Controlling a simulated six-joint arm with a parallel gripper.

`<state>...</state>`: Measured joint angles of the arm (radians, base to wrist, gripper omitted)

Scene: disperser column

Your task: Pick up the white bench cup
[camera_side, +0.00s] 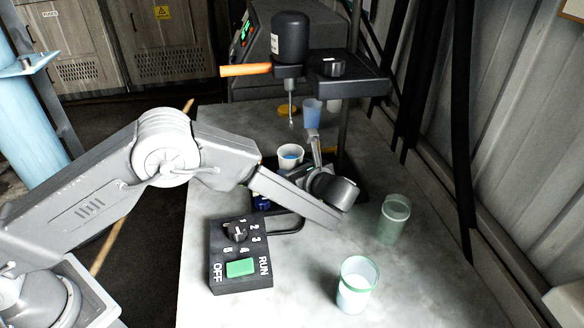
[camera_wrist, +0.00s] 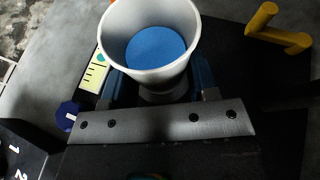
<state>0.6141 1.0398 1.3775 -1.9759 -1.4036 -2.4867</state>
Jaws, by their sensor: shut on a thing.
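The white bench cup (camera_wrist: 152,77) fills the upper middle of the wrist view, its open mouth showing blue contents. In the side view the cup (camera_side: 289,165) is near the disperser stand, below and beside the hanging shaft. My gripper (camera_wrist: 160,90) is shut on the cup, with a blue finger on each side of its wall. In the side view my gripper (camera_side: 302,172) is partly hidden by my own wrist. The cup looks about upright. Its underside is hidden, so I cannot tell whether it touches the base.
The disperser motor (camera_side: 290,40) and its shaft (camera_side: 291,108) hang above the stand. A control box (camera_side: 240,268) sits in front. A green-rimmed cup (camera_side: 357,290), a green translucent cup (camera_side: 393,220) and a blue cup (camera_side: 312,114) stand on the bench. A yellow handle (camera_wrist: 280,30) is close right.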

